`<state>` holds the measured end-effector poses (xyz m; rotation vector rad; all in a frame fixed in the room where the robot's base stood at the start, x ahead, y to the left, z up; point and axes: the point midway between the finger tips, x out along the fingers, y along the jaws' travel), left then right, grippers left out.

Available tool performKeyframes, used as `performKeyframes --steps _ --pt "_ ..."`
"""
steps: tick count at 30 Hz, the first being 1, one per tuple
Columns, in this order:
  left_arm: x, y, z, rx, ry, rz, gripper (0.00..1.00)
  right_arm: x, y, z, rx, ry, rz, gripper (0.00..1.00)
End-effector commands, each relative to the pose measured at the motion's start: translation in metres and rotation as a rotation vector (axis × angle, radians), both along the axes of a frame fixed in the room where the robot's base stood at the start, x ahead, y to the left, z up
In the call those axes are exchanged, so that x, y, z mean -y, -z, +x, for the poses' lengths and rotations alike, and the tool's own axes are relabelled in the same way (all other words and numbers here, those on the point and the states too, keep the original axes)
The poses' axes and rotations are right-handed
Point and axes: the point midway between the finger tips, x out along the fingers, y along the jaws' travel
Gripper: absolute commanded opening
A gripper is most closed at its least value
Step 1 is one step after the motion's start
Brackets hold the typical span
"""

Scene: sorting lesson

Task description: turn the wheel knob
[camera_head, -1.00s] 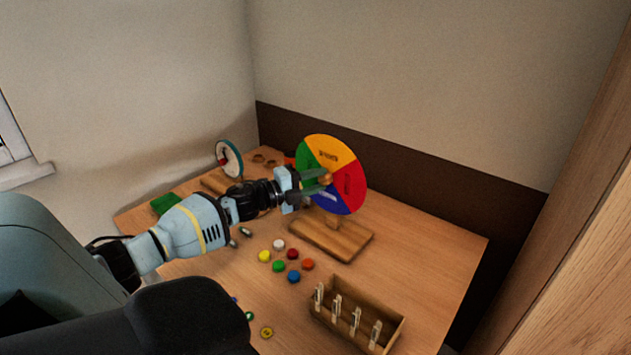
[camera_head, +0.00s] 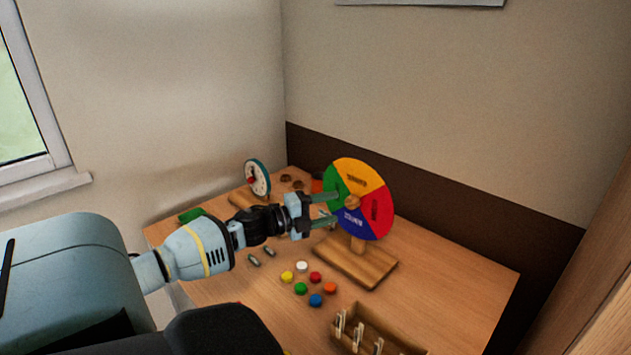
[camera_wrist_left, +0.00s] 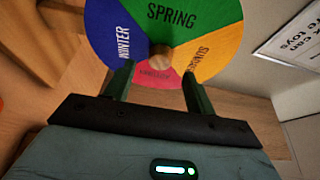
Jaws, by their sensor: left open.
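The wheel (camera_head: 377,190) is an upright disc with green, orange, red and blue sectors on a wooden stand (camera_head: 358,262). Its round wooden knob (camera_head: 353,202) is at the centre. My left gripper (camera_head: 336,209) is open, its two fingers pointing at the wheel just left of the knob. In the left wrist view the knob (camera_wrist_left: 158,56) shows just beyond and between the fingertips (camera_wrist_left: 158,72), apparently not clasped. That view shows the green SPRING sector at the top and blue WINTER at the left. My right gripper is not seen.
A toy clock (camera_head: 258,178) stands at the back left. Several coloured buttons, including a blue one (camera_head: 316,300), lie in front of the stand. A wooden box with pegs (camera_head: 385,323) is at the front right. The table's right side (camera_head: 462,285) is clear.

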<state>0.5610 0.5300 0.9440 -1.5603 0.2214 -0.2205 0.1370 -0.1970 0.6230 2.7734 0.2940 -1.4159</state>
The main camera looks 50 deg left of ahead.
Motion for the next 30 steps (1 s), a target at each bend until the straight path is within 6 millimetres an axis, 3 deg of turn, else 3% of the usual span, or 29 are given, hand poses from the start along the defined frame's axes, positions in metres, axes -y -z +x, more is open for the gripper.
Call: performKeyframes --steps 12,30 --pt "-0.009 0.0 -0.032 0.0 0.0 0.001 0.55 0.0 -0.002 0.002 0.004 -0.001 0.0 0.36" --pt "-0.01 -0.001 -0.034 0.0 0.0 0.001 0.55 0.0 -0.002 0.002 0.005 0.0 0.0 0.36"
